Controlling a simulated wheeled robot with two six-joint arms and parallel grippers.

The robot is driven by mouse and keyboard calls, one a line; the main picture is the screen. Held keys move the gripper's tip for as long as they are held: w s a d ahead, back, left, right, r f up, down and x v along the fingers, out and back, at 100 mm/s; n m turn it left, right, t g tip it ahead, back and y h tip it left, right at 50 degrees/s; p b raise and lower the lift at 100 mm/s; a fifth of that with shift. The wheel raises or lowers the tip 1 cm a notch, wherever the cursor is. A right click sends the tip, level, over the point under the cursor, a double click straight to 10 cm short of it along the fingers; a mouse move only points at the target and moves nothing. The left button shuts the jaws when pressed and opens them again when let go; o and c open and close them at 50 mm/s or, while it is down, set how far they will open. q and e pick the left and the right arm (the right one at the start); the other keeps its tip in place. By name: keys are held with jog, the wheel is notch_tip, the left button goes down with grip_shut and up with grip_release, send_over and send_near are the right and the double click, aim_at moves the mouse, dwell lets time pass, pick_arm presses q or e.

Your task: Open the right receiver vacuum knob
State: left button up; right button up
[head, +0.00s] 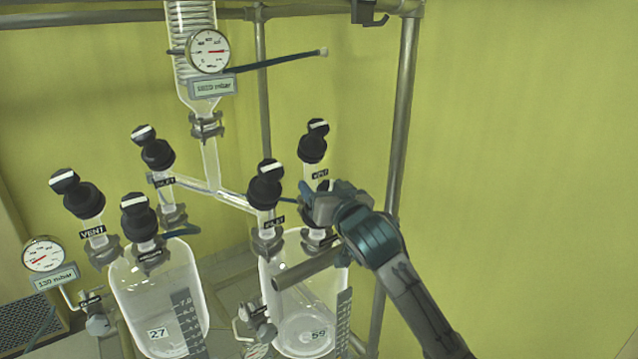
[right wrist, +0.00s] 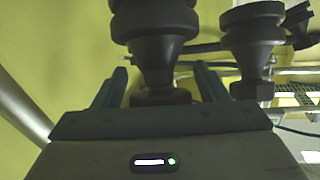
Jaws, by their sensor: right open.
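The right receiver (head: 273,290) is a clear glass vessel marked 59. Two black knobs with white bars stand above it: a front-left knob (head: 265,187) and a back-right knob (head: 312,143). The small label under the back-right knob is too small to read surely, so I cannot tell which is the vacuum knob. My right gripper (head: 318,196) is just below the back-right knob. In the right wrist view, the open fingers (right wrist: 160,88) stand either side of a black knob's (right wrist: 155,25) lower neck, with gaps visible. My left gripper is not in view.
A second black knob (right wrist: 252,32) stands close to the right in the wrist view. The left receiver (head: 150,290) carries several knobs. A metal post (head: 404,110) rises behind my right arm. Gauges (head: 208,52) and a thin blue hose (head: 280,62) are above left. Right side is free.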

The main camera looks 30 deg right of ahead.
jog(key=shift+c, duration=0.2)
jog(key=c, duration=1)
jog(key=shift+o, duration=0.2)
jog(key=shift+n+y, duration=0.3)
